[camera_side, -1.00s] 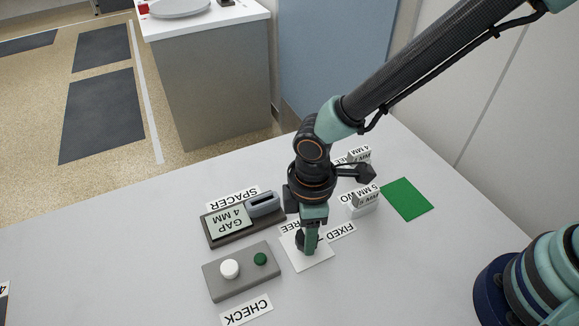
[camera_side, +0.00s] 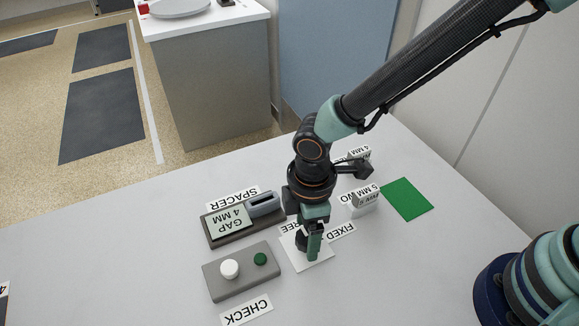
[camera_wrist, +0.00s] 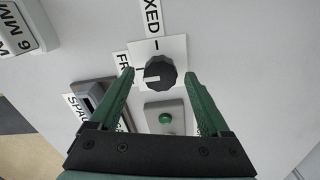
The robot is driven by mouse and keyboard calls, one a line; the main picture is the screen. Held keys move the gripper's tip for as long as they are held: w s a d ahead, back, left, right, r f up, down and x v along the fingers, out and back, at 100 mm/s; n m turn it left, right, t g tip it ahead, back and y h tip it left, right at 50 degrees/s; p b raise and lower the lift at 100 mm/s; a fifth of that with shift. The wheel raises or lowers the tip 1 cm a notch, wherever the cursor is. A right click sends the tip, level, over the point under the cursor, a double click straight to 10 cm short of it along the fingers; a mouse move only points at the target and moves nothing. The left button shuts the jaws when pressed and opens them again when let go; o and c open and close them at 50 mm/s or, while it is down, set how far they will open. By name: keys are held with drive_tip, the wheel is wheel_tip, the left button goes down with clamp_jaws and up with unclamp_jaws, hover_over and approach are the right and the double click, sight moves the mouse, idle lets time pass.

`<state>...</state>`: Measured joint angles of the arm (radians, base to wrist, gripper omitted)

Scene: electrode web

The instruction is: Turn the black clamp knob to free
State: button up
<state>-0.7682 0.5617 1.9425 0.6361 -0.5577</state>
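The black clamp knob (camera_wrist: 160,73) sits on a white square plate (camera_wrist: 174,47). In the wrist view its white pointer mark is on its left side, towards the FREE label (camera_wrist: 124,64); the FIXED label (camera_wrist: 152,17) is at the top. My gripper (camera_wrist: 158,74) is open, one green finger on each side of the knob, with visible gaps between. In the side view my gripper (camera_side: 309,256) points down over the plate, and its fingers partly hide the knob.
A grey check box (camera_side: 242,279) with a white and a green button stands near the plate. The spacer gauge (camera_side: 217,238) reads GAP 4 MM. White spacer blocks (camera_side: 362,203) and a green mat (camera_side: 406,199) lie to the right.

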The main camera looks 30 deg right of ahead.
sight(307, 235)
wheel_tip(307, 235, up, 12)
idle(0.6)
drive_tip(key=shift+d+r, duration=0.1)
drive_tip(key=d+r+m+t, duration=0.2)
drive_tip(key=d+m, duration=0.3)
drive_tip(key=d, duration=0.4)
drive_tip(key=d+r+m+t, duration=0.1)
drive_tip(key=d+r+m, duration=0.3)
drive_tip(key=d, duration=0.5)
drive_tip(key=d+r+m+t, duration=0.2)
drive_tip(key=d+r+m, duration=0.2)
drive_tip(key=d, duration=0.5)
drive_tip(key=shift+d+m+t, duration=0.25)
drive_tip(key=shift+m+t, duration=0.05)
drive_tip(key=shift+m, duration=0.8)
